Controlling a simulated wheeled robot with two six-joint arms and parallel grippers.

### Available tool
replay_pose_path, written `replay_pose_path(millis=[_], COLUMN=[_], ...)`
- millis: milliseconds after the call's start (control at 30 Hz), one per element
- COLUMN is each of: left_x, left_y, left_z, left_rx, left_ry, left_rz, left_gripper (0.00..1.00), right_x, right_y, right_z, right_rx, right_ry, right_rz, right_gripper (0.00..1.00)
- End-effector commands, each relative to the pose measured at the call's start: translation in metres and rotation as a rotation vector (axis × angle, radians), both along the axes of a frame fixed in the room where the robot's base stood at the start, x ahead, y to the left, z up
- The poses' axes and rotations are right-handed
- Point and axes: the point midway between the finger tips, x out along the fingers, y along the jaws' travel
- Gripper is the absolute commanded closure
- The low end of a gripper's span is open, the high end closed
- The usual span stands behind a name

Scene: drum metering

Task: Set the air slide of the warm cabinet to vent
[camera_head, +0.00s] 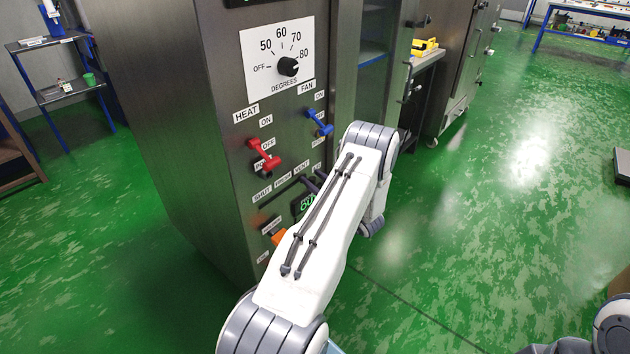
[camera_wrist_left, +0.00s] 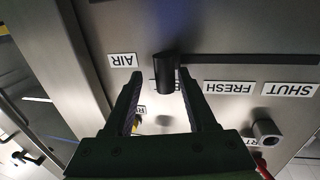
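The warm cabinet (camera_head: 215,150) stands at the left of the head view. Its air slide row has the labels SHUT (camera_wrist_left: 290,90), FRESH (camera_wrist_left: 229,87), a mostly covered one, and AIR (camera_wrist_left: 123,60), upside down in the left wrist view. The dark slide knob (camera_wrist_left: 167,73) stands in front of the covered label, at the VENT place of the row. My left gripper (camera_wrist_left: 159,80) is open, with the knob between its fingertips, close to the right finger. I cannot tell whether they touch. In the head view my arm hides most of this gripper. My right gripper is out of view.
Above the slide are the red heat switch (camera_head: 264,155), the blue fan switch (camera_head: 319,122) and the degrees dial (camera_head: 288,66).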

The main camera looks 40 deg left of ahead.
Motion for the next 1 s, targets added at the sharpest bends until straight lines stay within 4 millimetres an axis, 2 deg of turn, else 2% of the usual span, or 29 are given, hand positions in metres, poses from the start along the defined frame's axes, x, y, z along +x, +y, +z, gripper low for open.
replay_pose_path(millis=[167,267,700,833,1000], left_x=[-0.001,-0.001,-0.009,-0.011,-0.012], left_y=[-0.001,-0.011,-0.091,-0.102,-0.105], left_z=[0.000,0.001,0.001,0.000,0.000], left_rx=[0.001,0.000,0.000,0.000,0.000], left_ry=[0.000,0.001,0.001,0.001,0.001], left_rz=[0.003,0.001,-0.003,-0.002,0.000], left_gripper=[0.43,0.43,0.43,0.43,0.43], right_x=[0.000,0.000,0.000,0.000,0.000], right_y=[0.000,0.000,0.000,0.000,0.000], right_z=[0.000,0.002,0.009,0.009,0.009], right_rx=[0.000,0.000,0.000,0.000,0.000], right_ry=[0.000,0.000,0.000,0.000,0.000], right_rz=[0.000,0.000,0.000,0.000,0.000], right_gripper=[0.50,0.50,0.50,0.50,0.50])
